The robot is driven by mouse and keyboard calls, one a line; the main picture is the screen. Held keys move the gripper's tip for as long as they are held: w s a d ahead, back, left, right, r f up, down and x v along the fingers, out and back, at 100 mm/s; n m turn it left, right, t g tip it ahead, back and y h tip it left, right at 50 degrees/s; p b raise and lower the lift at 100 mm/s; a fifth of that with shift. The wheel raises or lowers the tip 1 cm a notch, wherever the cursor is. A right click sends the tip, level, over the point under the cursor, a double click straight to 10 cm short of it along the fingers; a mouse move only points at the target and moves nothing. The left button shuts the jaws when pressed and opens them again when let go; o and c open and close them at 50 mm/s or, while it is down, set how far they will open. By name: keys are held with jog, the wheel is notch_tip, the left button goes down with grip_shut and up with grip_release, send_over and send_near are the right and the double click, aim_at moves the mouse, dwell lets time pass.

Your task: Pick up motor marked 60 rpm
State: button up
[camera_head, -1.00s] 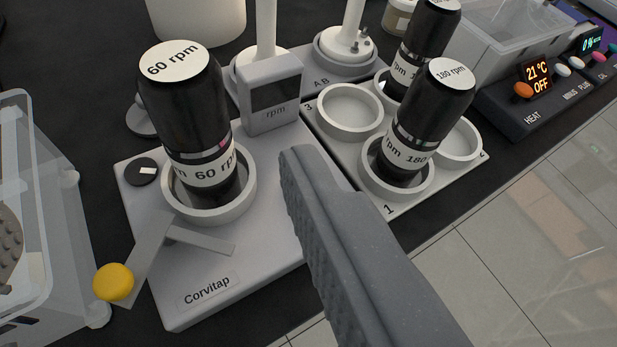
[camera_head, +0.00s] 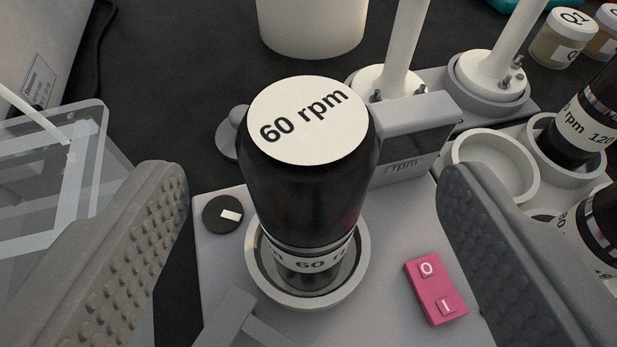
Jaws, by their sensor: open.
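The motor marked 60 rpm (camera_head: 308,190) is a black cylinder with a white labelled cap. It stands upright in a round white cup (camera_head: 262,285) on a light grey base unit (camera_head: 395,235). My gripper (camera_head: 312,190) is open, with one ridged grey finger at the left and one at the right. The motor stands between the two fingers in the picture, with clear gaps on both sides. I cannot tell whether the fingertips reach level with it in depth.
A grey rpm display box (camera_head: 415,140) stands close behind the motor at the right. A pink O/I switch (camera_head: 436,288) and black knob (camera_head: 223,214) are on the base. Other motors (camera_head: 590,125) stand in a holder at right. A clear container (camera_head: 50,190) is at left.

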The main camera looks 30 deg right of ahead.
aim_at(308, 148)
jog(key=shift+x, duration=2.45)
grip_shut()
jog(key=shift+r, duration=0.1)
